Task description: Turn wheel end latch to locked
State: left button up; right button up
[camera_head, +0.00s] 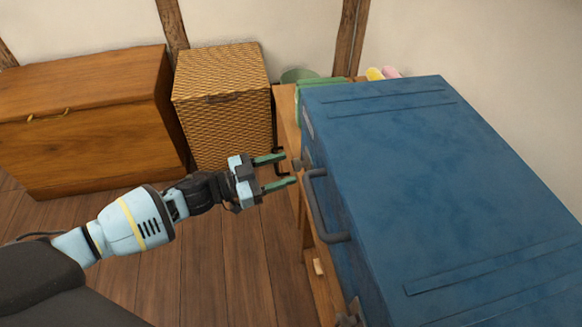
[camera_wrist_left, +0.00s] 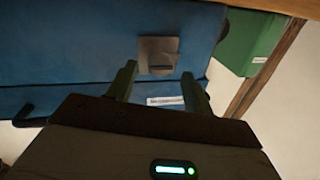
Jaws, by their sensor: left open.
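A blue suitcase (camera_head: 430,170) lies flat on a wooden stand, its dark handle (camera_head: 318,205) on the side facing my left arm. A small grey latch (camera_head: 297,164) sits on that side near the far end; another latch (camera_head: 350,316) sits near the close end. No wheels show, so I cannot tell which end is the wheel end. My left gripper (camera_head: 288,169) is open and empty, its fingertips just short of the far latch. In the left wrist view the far latch (camera_wrist_left: 158,52) shows between and just beyond the fingertips (camera_wrist_left: 159,72). My right gripper is out of view.
A wicker hamper (camera_head: 222,110) and a wooden chest (camera_head: 85,120) stand along the back wall. Green items (camera_head: 312,88) sit behind the suitcase. The wooden stand (camera_head: 322,275) shows below it. The floor left of the stand is clear.

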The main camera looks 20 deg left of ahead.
aim_at(301, 165)
pick_arm(q)
jog(key=shift+x, duration=1.45)
jog(key=c, duration=1)
